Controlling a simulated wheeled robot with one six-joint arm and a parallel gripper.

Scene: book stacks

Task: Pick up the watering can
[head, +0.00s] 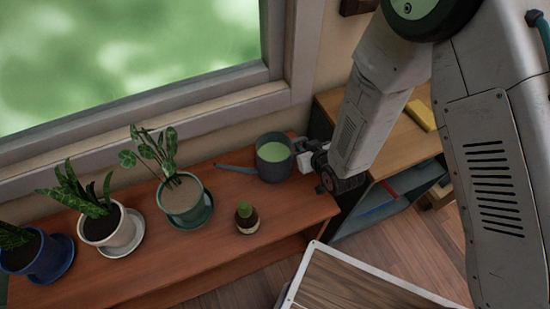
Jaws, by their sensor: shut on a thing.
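The watering can (272,166) is a dark grey-green round can near the right end of the wooden bench. Its green inside shows from above, and its spout points left. My gripper (304,157) is at the can's right side, shut on the can where its handle would be. The exact grip is small and partly hidden by the gripper. The can looks upright, and I cannot tell whether it touches the bench.
The bench (150,262) also bears a small cactus (247,218) in a brown pot and a green potted plant (186,197). A white-potted plant (110,230) and a blue-potted plant (38,258) stand farther left. The window frame (200,111) rises behind. A shelf (385,125) stands right, with a yellow object (421,116).

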